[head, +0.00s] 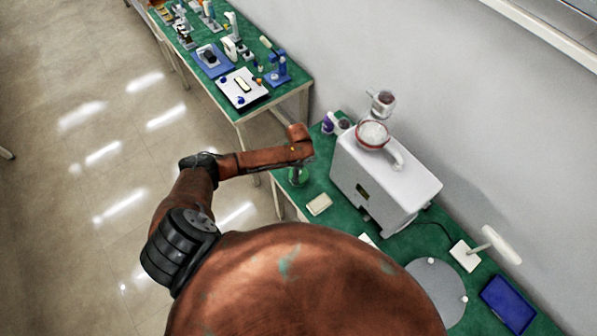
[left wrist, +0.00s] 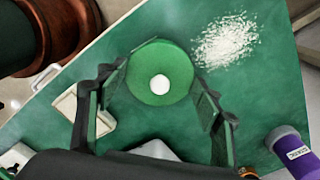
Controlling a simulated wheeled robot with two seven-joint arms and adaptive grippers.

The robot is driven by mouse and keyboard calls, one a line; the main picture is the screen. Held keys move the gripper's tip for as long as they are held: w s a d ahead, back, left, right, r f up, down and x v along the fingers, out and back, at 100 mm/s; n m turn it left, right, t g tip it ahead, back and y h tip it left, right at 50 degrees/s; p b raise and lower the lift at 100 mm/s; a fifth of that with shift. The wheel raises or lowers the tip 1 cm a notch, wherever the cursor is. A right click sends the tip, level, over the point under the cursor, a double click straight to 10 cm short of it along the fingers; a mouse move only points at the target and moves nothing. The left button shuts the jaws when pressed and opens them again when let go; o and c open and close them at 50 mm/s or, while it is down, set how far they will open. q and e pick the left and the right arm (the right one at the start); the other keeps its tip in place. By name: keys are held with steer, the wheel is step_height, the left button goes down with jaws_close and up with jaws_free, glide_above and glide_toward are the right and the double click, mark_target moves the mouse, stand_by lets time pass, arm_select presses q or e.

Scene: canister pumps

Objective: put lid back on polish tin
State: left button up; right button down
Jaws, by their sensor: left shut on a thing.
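My left gripper (left wrist: 160,92) is shut on a round green piece (left wrist: 150,90) with a white spot at its centre, which looks like the lid. Its two fingers are at the left and right sides of the piece. In the head view, the green piece (head: 298,177) shows small at the table's left edge, below my left wrist. I cannot make out the tin apart from it; whatever is under the green piece is hidden. My right gripper is not in view.
White powder (left wrist: 225,40) lies on the green table beside the held piece. A cream block (head: 319,204) is near it. A purple-labelled bottle (head: 328,122) and a large white machine (head: 380,180) stand close by. A second table (head: 222,100) holds other items.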

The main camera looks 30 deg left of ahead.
arm_select(q)
steer(key=o, duration=1)
steer(key=shift+o, duration=0.8)
steer(key=o, duration=0.4)
steer(key=shift+c, duration=0.2)
steer(key=shift+r+p, duration=0.85)
steer(key=shift+p, duration=0.05)
steer(key=shift+r+p, duration=2.7)
steer(key=shift+p, duration=0.15)
